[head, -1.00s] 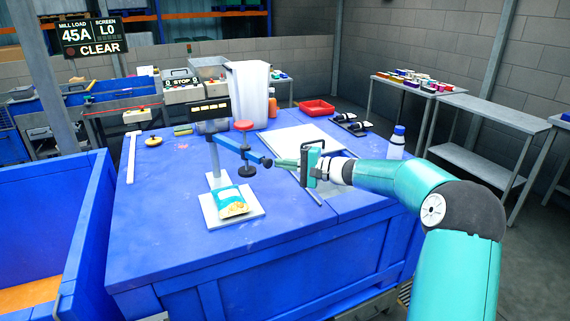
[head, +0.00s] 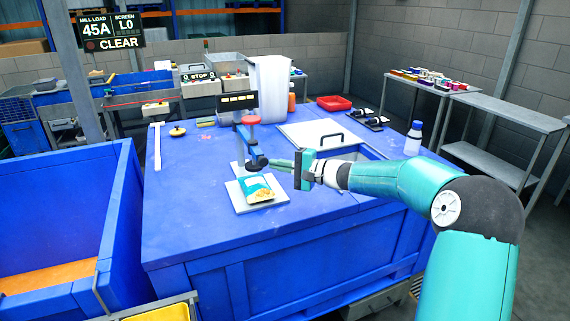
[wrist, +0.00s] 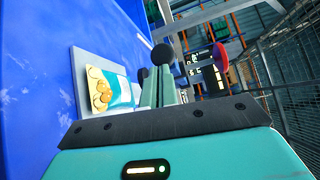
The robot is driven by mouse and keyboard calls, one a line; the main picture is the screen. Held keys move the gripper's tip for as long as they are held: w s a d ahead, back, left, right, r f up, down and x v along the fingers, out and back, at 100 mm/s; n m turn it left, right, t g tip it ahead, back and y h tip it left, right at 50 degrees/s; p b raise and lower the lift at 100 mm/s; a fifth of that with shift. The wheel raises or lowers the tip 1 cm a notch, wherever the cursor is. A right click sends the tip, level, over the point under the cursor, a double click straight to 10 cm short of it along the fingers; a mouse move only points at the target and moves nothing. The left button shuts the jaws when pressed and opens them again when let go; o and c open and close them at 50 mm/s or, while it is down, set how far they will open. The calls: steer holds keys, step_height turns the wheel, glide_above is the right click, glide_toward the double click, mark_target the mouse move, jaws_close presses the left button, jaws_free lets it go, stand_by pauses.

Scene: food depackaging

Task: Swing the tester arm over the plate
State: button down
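The tester (head: 238,101) stands on the blue bench with a display at its top. Its blue tester arm (head: 243,134) points toward me, with a red knob (head: 251,120) above and a black round foot (head: 257,164) below. The foot appears above the far part of the white plate (head: 243,206), raised off it. A blue and yellow food packet (head: 257,189) lies on the plate. My gripper (head: 285,164) is at the arm's right end. In the wrist view its fingers (wrist: 160,88) are together, with the arm's black ball (wrist: 162,55) at their tips; contact is unclear.
A white lid or board with a black handle (head: 325,138) lies behind my gripper. A red tray (head: 334,103) and a tall white container (head: 270,88) are farther back. The bench's front left is clear.

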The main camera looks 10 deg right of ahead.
steer(key=shift+m+t+h, duration=0.4)
steer(key=shift+m+t, duration=0.1)
steer(key=shift+t, duration=0.1)
steer(key=shift+s+a+r, duration=0.1)
steer(key=shift+s+a, duration=0.2)
steer(key=shift+a, duration=0.4)
steer(key=shift+s+a, duration=0.25)
steer(key=shift+a, duration=0.45)
steer(key=shift+s+a+r, duration=0.1)
steer(key=shift+s+a, duration=0.2)
steer(key=shift+a, duration=0.4)
steer(key=shift+f, duration=0.1)
steer(key=d+f, duration=0.1)
steer(key=d, duration=0.6)
steer(key=s+a, duration=0.2)
steer(key=s, duration=0.6)
steer(key=shift+s+a+r+m+t+h, duration=0.3)
steer(key=shift+s+t+h, duration=0.05)
steer(key=shift+t+h, duration=0.05)
steer(key=shift+s+a, duration=0.1)
